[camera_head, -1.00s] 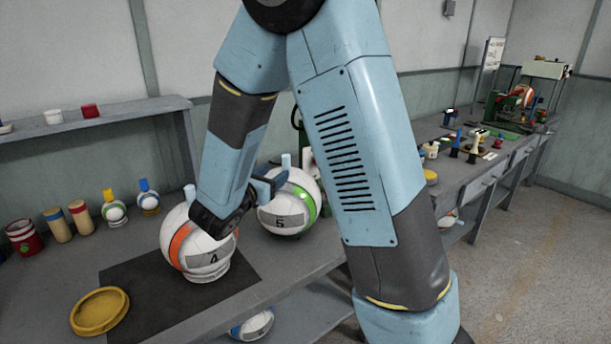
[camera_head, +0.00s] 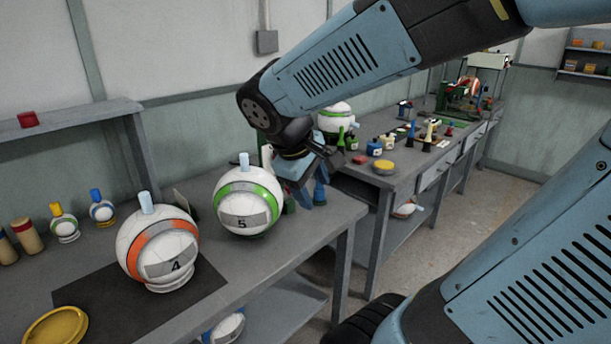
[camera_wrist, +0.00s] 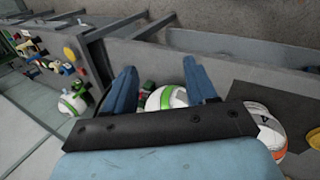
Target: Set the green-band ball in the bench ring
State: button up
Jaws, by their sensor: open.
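The green-band ball numbered 5 (camera_head: 234,220) sits on the near bench, white with a peg on top. It also shows in the wrist view (camera_wrist: 165,100), beyond and between the finger ends. My gripper (camera_head: 308,197) points down just right of this ball, open and empty; in the wrist view its blue fingers (camera_wrist: 158,78) are spread. An orange-band ball numbered 4 (camera_head: 150,245) sits on a white ring (camera_head: 173,284) on a dark mat. A yellow round dish or ring (camera_head: 58,328) lies at the mat's front left. I cannot tell which is the bench ring.
Another green-band ball (camera_head: 335,118) stands on the far bench, beside small bottles and a yellow disc (camera_head: 384,166). Small bottles (camera_head: 102,210) and cylinders line the near bench's back left. A gap separates the benches. A ball sits on the lower shelf (camera_head: 226,328).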

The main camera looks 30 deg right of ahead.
jog(key=s+a+r+m+t+y, duration=0.3)
jog(key=r+m+y, duration=0.1)
jog(key=m, duration=0.1)
jog(key=shift+s+a+r+t+y, duration=0.15)
jog(key=shift+s+r+t+y, duration=0.15)
jog(key=shift+r+y, duration=0.1)
